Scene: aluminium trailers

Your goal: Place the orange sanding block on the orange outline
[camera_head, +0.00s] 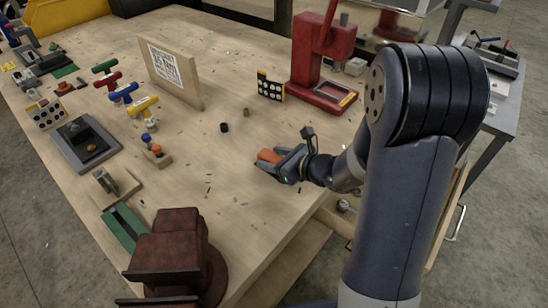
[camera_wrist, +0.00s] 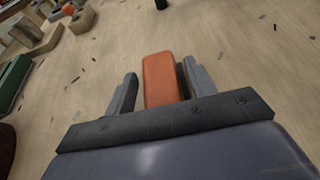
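The orange sanding block (camera_head: 267,156) lies on the wooden bench near its right edge. In the wrist view the block (camera_wrist: 162,79) sits between the fingers of my gripper (camera_wrist: 160,88). The fingers are open, one on each side of the block. A gap of bench shows at the left finger and a dark strip lies between the block and the right finger. In the head view my gripper (camera_head: 275,166) is low at the bench top, reaching in from the right and partly covering the block. I cannot make out the orange outline in either view.
A red press (camera_head: 320,60) stands behind, near a black holed plate (camera_head: 270,87). An upright board (camera_head: 172,75) with a printed sheet stands at centre back. A dark red vise (camera_head: 175,255) is at the front. Clamps and trays fill the left. Small dark scraps dot the otherwise clear middle.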

